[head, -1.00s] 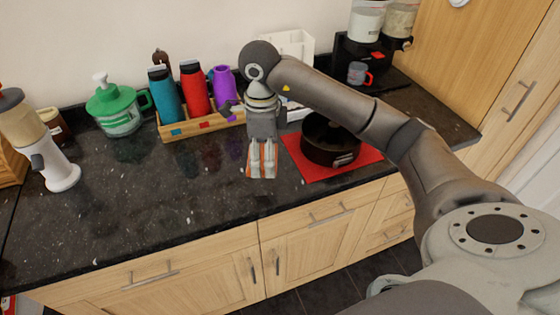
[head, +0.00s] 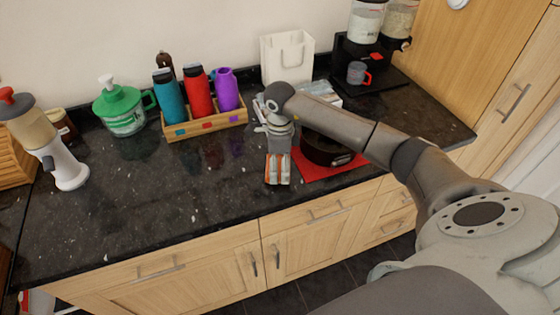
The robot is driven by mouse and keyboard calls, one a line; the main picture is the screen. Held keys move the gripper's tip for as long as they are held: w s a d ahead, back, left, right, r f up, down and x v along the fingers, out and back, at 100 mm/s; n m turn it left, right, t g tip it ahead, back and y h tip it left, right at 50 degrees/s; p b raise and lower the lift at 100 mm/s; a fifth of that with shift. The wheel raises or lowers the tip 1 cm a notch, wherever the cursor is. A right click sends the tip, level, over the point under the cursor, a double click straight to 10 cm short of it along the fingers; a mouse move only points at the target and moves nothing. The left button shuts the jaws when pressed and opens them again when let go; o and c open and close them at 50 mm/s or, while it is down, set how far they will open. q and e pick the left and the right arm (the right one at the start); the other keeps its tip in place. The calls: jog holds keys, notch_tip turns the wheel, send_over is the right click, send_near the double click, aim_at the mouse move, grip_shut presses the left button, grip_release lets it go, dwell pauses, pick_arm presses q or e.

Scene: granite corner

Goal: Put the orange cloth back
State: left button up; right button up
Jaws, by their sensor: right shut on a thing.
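The orange cloth (head: 278,182) shows as a small orange and white piece at the fingertips of my right gripper (head: 278,170). The gripper is shut on it, pointing down over the front part of the dark counter, just left of the red mat. Most of the cloth is hidden by the fingers, and I cannot tell whether it touches the counter. My left gripper is not in view.
A black pot (head: 326,152) stands on the red mat (head: 312,174), partly behind my right arm. A wooden rack (head: 208,123) holds teal, red and purple bottles. A green-lidded container (head: 122,112) and a white bag (head: 287,60) stand farther back. The left-middle counter (head: 150,200) is clear.

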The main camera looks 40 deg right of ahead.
jog(key=shift+f, duration=0.15)
jog(key=o, duration=0.8)
jog(key=shift+c, duration=0.2)
